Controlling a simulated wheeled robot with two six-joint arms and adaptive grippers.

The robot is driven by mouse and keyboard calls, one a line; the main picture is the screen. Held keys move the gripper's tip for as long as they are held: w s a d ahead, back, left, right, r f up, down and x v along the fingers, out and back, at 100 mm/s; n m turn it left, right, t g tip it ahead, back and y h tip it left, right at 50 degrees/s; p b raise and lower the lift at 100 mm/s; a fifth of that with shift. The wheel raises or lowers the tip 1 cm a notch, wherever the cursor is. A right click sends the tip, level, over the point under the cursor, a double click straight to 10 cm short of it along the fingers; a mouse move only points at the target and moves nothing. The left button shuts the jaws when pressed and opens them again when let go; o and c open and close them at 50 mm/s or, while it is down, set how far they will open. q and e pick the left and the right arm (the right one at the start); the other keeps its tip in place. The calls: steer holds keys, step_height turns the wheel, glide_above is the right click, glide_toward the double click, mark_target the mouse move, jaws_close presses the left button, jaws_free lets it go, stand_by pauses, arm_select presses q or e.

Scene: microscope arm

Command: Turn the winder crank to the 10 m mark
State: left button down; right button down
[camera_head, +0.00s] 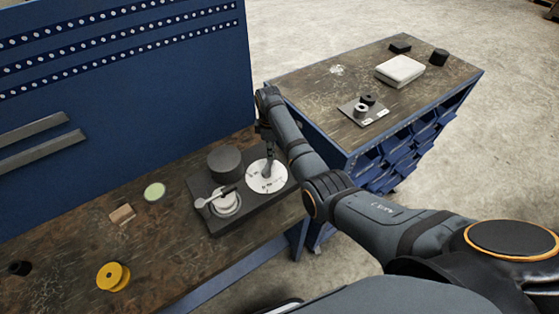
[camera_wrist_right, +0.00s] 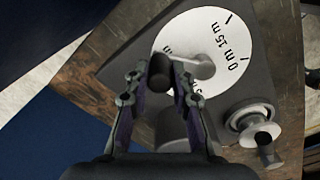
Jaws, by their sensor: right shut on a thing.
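The winder's white dial (camera_head: 266,177) sits on a dark base plate (camera_head: 222,232) on the bench. In the right wrist view the dial (camera_wrist_right: 207,25) shows "0 m" and "15 m"; other lettering is partly covered by the crank. The pale crank arm (camera_wrist_right: 203,66) runs left from near the dial's middle to a dark knob (camera_wrist_right: 160,70). My right gripper (camera_wrist_right: 160,78) is shut on this knob, one finger on each side. In the head view my right gripper (camera_head: 267,147) reaches down over the dial and hides the knob. My left gripper is not in view.
A white reel (camera_head: 226,206) and a dark cylinder (camera_head: 225,162) stand beside the dial. A yellow spool (camera_head: 113,277), a pale green disc (camera_head: 154,192) and a tan block (camera_head: 122,215) lie on the bench (camera_head: 70,240). A blue panel (camera_head: 130,110) rises behind.

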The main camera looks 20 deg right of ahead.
steer(key=c, duration=1.4)
jaws_free()
steer(key=shift+r, duration=0.1)
steer(key=shift+o, duration=1.2)
steer(key=shift+a, duration=0.1)
steer(key=shift+o, duration=0.2)
steer(key=shift+r, duration=0.1)
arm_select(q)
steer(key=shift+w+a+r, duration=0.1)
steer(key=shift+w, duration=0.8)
arm_select(e)
step_height(320, 180, up, 12)
